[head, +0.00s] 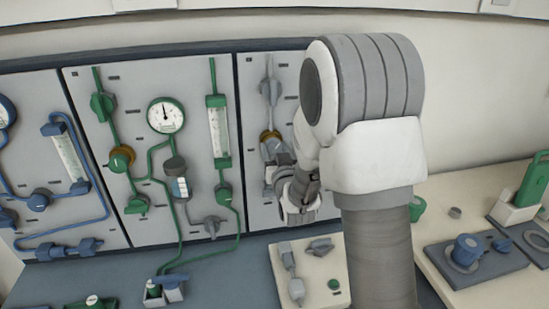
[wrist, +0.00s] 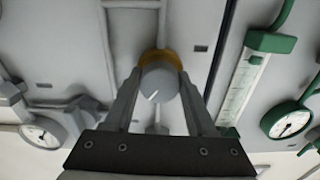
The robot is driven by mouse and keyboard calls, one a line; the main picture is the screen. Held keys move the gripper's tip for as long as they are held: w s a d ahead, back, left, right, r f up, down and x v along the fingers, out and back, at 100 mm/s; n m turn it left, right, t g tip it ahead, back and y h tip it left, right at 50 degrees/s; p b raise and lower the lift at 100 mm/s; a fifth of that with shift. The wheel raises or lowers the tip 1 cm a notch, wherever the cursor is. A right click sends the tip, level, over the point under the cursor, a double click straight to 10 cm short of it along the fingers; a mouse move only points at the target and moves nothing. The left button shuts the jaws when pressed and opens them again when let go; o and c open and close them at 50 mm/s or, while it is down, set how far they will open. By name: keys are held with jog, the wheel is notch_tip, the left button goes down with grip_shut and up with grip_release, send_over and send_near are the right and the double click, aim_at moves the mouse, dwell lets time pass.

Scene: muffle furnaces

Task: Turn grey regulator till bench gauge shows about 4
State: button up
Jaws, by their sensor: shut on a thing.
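The grey regulator (wrist: 158,84) is a round knob with a white mark and a yellow-orange collar behind it, on the right-hand panel. My gripper (wrist: 160,92) is shut on it, one finger on each side. In the head view my gripper (head: 277,168) is at that panel, and the collar (head: 270,136) shows just above it, while my arm hides much of the panel. A round white gauge (wrist: 42,132) with grey fittings is at lower left in the wrist view. Its numbers are too small to read, and I cannot tell whether it is the bench gauge.
The neighbouring green-piped panel carries another gauge (head: 165,115), a green flow tube (head: 219,130) and several valves. A blue-piped panel stands at far left. On the bench are a pale board (head: 318,268) with grey fittings and a dark plate with a blue knob (head: 468,248) at right.

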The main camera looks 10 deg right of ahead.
jog(key=shift+r, duration=0.1)
jog(key=o, duration=1.4)
jog(key=shift+c, duration=0.2)
